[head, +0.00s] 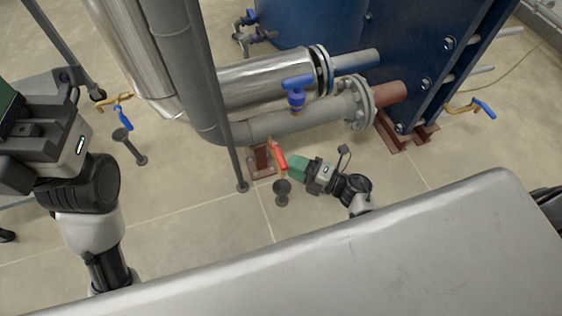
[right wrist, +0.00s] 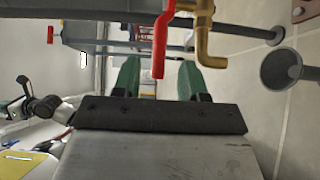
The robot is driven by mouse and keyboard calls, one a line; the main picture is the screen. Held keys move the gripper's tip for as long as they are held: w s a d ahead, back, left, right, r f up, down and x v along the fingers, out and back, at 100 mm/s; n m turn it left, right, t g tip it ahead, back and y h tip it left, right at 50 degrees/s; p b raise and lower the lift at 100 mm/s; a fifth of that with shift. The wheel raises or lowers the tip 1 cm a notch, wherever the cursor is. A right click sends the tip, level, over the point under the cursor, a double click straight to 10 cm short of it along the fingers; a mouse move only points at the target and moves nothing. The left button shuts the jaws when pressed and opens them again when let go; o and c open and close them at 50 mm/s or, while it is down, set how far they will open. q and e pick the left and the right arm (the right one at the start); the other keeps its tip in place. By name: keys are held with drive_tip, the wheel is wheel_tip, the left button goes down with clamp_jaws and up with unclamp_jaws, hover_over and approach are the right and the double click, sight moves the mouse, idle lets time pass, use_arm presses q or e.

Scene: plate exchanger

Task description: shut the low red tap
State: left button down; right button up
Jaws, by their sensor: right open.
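The low red tap handle (head: 280,156) sits near the floor under the grey pipe. In the right wrist view the red handle (right wrist: 160,48) hangs beside its brass body (right wrist: 203,28). My right gripper (head: 292,166) is at the handle's right side in the head view. In the right wrist view its green fingers (right wrist: 163,72) are open, with the handle's end appearing between them and gaps on both sides. I cannot tell how deep the handle lies between them. My left gripper (head: 10,110) is partly cut off at the left edge, and its jaw state is unclear.
A grey pipe (head: 285,124) with a blue-handled valve (head: 297,88) runs above the tap. A thin grey post (head: 231,150) stands left of it. A dark floor funnel (head: 282,188) is just below the tap. Other blue-handled taps (head: 484,108) are farther off.

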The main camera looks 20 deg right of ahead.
sight(282, 160)
drive_tip(key=shift+b+x, duration=0.45)
drive_tip(key=shift+x, duration=1.7)
drive_tip(key=shift+c, duration=0.4)
clamp_jaws()
